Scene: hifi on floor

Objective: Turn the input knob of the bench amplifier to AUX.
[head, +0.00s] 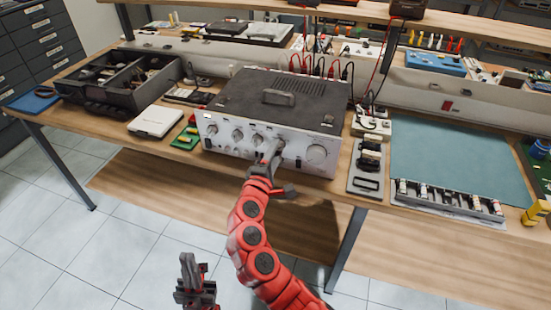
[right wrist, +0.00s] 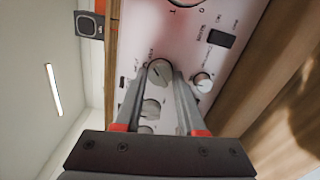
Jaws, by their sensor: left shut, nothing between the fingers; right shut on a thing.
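The bench amplifier (head: 280,98) is a dark-topped box with a silver front panel, standing on the bench in the head view. Several round knobs line its front, with a larger volume-like knob (head: 316,153) at the right. My right gripper (head: 271,150) is at the front panel, left of the large knob. In the right wrist view its two fingers are closed around a round silver knob (right wrist: 160,72). The lettering around this knob is too small to read, and its setting cannot be told. My left gripper (head: 188,264) is shut and empty, low in front of the bench.
Other knobs (right wrist: 151,107) and a small white-ringed knob (right wrist: 202,82) sit close to the right fingers. A white box (head: 156,121) and green board (head: 187,137) lie left of the amplifier. A grey power strip (head: 366,168) lies right of it, beside a green mat (head: 460,160).

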